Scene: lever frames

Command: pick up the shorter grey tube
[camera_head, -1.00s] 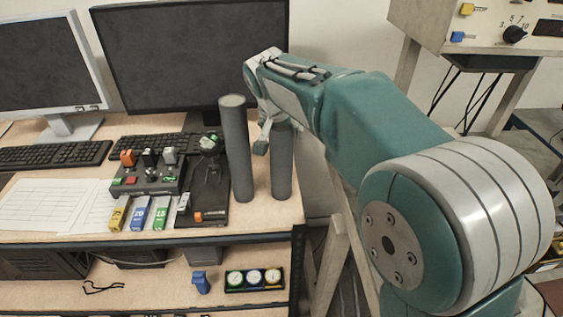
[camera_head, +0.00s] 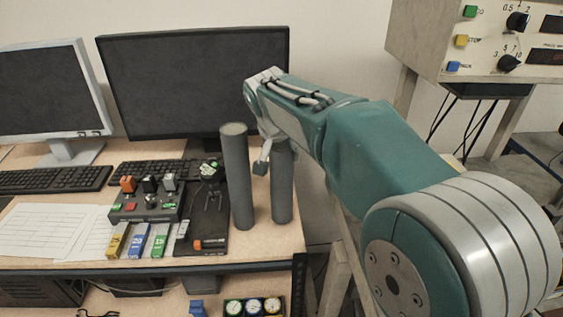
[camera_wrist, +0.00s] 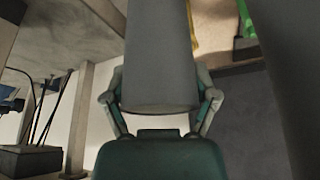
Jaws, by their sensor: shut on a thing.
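Two grey tubes stand upright at the right end of the desk. The shorter grey tube (camera_head: 282,190) is on the right, and the taller grey tube (camera_head: 237,180) is close beside it on the left. My gripper (camera_head: 270,152) is shut on the shorter tube near its top, coming from above. Part of the tube's top is hidden by my gripper. In the wrist view the held tube (camera_wrist: 160,60) lies between the two fingers (camera_wrist: 160,100). I cannot tell whether its base still touches the desk.
Left of the tubes are a black stand (camera_head: 210,215), a control box with buttons (camera_head: 148,200) and several coloured labelled blocks (camera_head: 137,240). A monitor (camera_head: 190,85) stands behind. The desk's right edge is close to the shorter tube. A panel box (camera_head: 490,45) is at upper right.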

